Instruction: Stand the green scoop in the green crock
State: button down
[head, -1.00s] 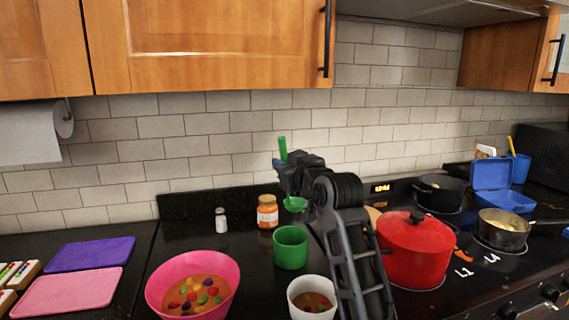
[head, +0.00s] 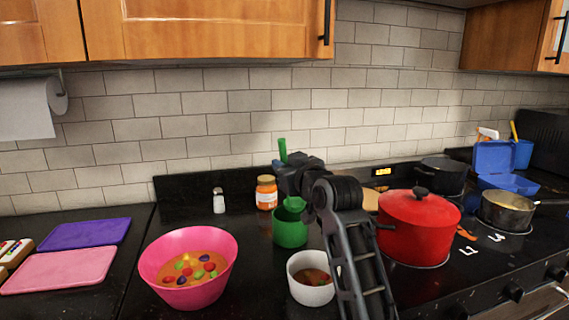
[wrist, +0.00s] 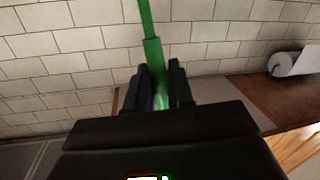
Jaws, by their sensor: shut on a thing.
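The green scoop (head: 283,149) is upright in my gripper (head: 285,172), its handle rising above the jaws and its bowl hanging below them. In the wrist view, my gripper (wrist: 161,85) is shut on the green handle (wrist: 149,32). The green crock (head: 289,232) stands upright on the black counter below my gripper. The scoop's bowl overlaps the crock's mouth in the head view; I cannot tell whether it is inside the rim or above it.
A white bowl (head: 312,292) stands just in front of the crock, and a pink bowl (head: 188,294) at front left. A red pot (head: 418,232) is to the right, beyond my arm.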

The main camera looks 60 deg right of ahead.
jog(key=shift+f+b, duration=1.2)
jog(key=shift+f, duration=0.9)
jog(key=c, duration=0.9)
grip_release()
jog(key=shift+s, duration=0.1)
jog(key=v, duration=0.7)
jog(key=shift+s+a+b, duration=0.25)
jog(key=shift+b, duration=0.2)
